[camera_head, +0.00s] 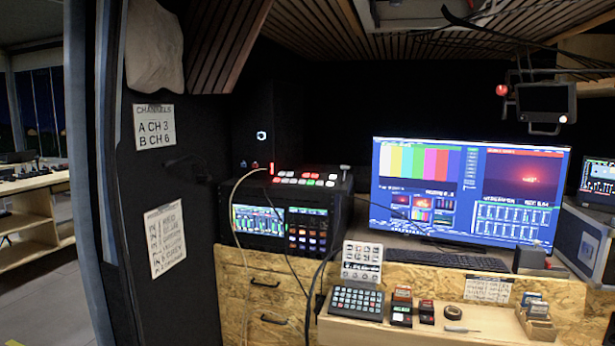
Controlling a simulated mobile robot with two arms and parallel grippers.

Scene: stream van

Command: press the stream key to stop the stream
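A small key pad (357,301) with rows of keys lies on the wooden desk. A white card with rows of round symbols (362,262) stands behind it. A rack unit (285,222) to the left has lit screens and a grid of lit keys. A switcher panel (305,179) with red, white and green buttons sits on top of it. The labels are too small to read, so I cannot tell which key is the stream key. Neither of my grippers is in view.
A large monitor (465,190) with colour bars and a red picture stands behind a dark keyboard (435,257). Battery-like blocks (401,305), a tape roll (453,312) and a small wooden box (537,318) are on the desk. Cables hang before the rack. A dark wall (175,220) stands left.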

